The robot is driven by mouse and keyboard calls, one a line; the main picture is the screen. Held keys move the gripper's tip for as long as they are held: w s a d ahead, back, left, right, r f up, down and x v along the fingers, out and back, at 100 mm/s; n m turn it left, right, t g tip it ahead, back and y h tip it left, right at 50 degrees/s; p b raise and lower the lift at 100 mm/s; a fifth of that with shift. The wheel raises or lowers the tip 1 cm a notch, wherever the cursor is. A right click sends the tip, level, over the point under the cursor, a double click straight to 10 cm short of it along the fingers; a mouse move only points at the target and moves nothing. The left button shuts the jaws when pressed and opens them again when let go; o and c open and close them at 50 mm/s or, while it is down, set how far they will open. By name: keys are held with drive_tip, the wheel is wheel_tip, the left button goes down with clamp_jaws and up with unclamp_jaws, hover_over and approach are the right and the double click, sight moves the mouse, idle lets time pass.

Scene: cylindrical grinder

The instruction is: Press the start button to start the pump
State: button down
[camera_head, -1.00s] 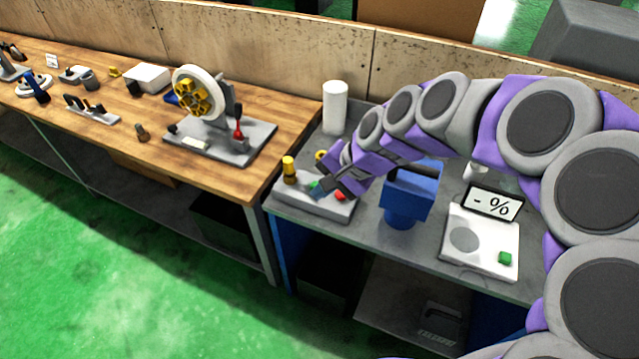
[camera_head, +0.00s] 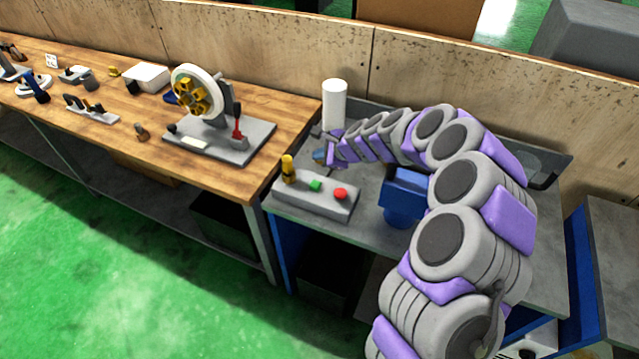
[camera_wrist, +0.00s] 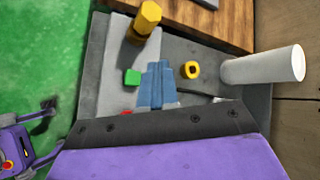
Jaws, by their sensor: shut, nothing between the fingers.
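A grey control box (camera_head: 300,198) sits at the front left of the grey table. It carries a green button (camera_head: 315,185), a red button (camera_head: 340,193) and a yellow-topped post (camera_head: 287,168). My gripper (camera_head: 320,156) is shut and empty, behind the box and apart from the green button in the head view. In the wrist view my blue fingers (camera_wrist: 157,85) are together, just right of the green button (camera_wrist: 132,77). The yellow post (camera_wrist: 146,20) is above them.
A white cylinder (camera_head: 334,105) stands behind my gripper. A yellow ring (camera_wrist: 190,70) lies right of my fingers in the wrist view. A blue device (camera_head: 402,207) stands right of the box, partly behind my arm. A wooden bench (camera_head: 215,178) adjoins on the left.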

drive_tip(key=a, duration=0.2)
drive_tip(key=b, duration=0.5)
hover_over(318, 186)
drive_tip(key=d, duration=0.1)
wheel_tip(318, 186, down, 5)
drive_tip(key=a+f+b, duration=0.1)
drive_tip(key=f, duration=0.1)
drive_tip(key=a+f+b, duration=0.1)
drive_tip(key=f, duration=0.1)
drive_tip(key=shift+w+a, duration=0.1)
drive_tip(key=shift+a, duration=0.05)
drive_tip(key=shift+d+r, duration=0.1)
drive_tip(key=shift+d, duration=0.85)
drive_tip(key=shift+a, duration=0.75)
drive_tip(key=shift+d, duration=0.6)
drive_tip(key=shift+a, duration=0.15)
